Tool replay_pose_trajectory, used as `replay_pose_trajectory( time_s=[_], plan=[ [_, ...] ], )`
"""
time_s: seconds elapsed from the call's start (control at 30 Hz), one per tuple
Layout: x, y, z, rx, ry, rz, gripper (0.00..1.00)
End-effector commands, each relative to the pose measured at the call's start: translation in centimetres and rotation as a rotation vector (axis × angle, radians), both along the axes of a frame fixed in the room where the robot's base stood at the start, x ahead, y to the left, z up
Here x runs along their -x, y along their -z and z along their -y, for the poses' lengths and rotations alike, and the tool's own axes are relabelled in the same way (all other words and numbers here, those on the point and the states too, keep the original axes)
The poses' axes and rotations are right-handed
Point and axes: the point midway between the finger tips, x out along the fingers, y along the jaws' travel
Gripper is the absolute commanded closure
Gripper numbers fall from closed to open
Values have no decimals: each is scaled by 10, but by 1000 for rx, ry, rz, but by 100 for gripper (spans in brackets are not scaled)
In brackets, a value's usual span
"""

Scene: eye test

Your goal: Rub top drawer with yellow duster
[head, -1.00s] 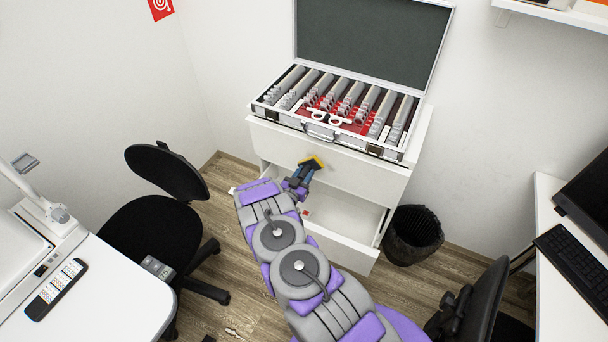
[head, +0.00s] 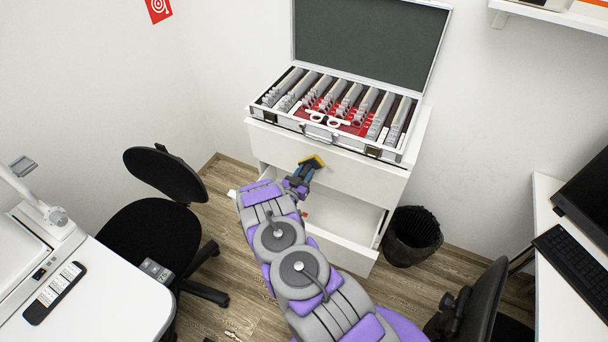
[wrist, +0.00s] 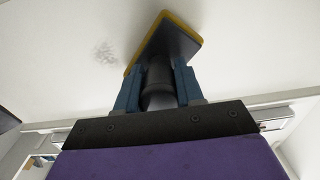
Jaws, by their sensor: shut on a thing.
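My gripper (head: 303,172) is shut on the yellow duster (head: 314,161), a dark block with a yellow edge. In the wrist view the duster (wrist: 165,48) is tilted, with its dark handle between my two blue fingers. The duster is at the white front of the top drawer (head: 365,174), left of its middle. It looks close against that front, but I cannot tell whether they touch. A grey smudge (wrist: 105,50) shows on the white surface left of the duster in the wrist view.
The drawer below (head: 345,214) is pulled open under my gripper. An open lens case (head: 318,131) stands on the cabinet. A black bin (head: 412,235) is to the right. A black chair (head: 150,235) and a white desk (head: 110,305) are at left.

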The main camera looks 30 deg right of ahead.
Motion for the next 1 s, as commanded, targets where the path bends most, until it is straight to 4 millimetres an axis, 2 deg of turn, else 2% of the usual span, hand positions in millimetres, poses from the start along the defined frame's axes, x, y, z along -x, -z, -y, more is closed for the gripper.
replay_pose_trajectory(
  time_s=[0.37,0.73,1.0],
  plan=[
    [-2,-1,4,1,1,1,87],
    [19,-1,18,0,2,-1,87],
    [25,-1,23,1,0,1,87]
  ],
)
